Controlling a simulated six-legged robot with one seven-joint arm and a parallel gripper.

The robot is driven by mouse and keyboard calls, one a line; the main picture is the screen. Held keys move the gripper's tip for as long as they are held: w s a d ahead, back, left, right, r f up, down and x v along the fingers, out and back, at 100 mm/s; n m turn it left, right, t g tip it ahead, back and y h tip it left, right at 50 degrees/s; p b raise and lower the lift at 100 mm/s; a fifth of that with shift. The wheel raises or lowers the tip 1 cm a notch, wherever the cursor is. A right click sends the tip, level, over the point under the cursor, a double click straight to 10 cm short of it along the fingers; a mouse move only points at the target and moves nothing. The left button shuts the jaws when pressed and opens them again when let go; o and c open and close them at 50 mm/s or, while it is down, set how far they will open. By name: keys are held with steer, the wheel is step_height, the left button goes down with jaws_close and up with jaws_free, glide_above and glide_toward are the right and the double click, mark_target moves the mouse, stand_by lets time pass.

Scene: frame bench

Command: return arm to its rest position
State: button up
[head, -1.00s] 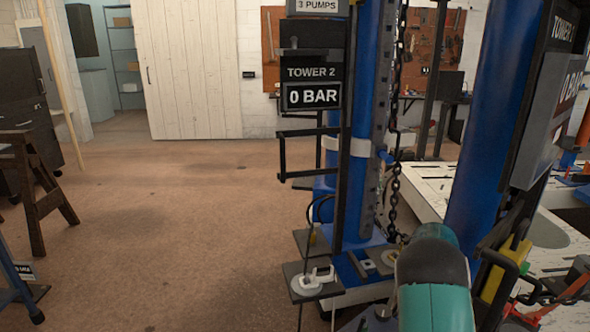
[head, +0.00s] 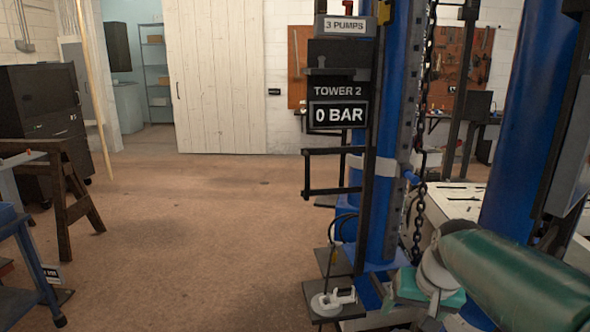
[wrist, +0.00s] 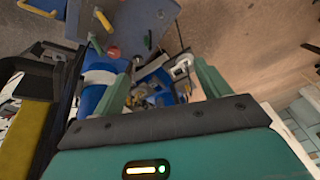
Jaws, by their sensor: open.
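My gripper shows in the wrist view (wrist: 162,92), with its two green fingers spread apart and nothing held between them. In the head view my green arm reaches in from the lower right, beside the base of a blue tower (head: 385,180). The gripper's fingertips cannot be made out there. The tower carries a "TOWER 2" panel (head: 338,104) reading "0 BAR". A blue cylinder and metal fittings lie beyond the fingers in the wrist view, blurred and partly hidden.
A hanging chain (head: 420,190) runs down beside the tower. A second blue column (head: 525,120) stands at the right. A white fitting (head: 332,299) sits on a low plate. A wooden trestle (head: 75,195) and a blue cart (head: 30,255) stand left. The middle floor is open.

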steer(key=s+a+n+t, duration=0.1)
steer(key=s+a, duration=0.2)
steer(key=s, duration=0.4)
steer(key=s+a+n+t+h, duration=0.1)
steer(key=s+a, duration=0.2)
steer(key=s, duration=0.4)
steer(key=shift+s+a+r, duration=0.2)
steer(key=shift+a, duration=0.1)
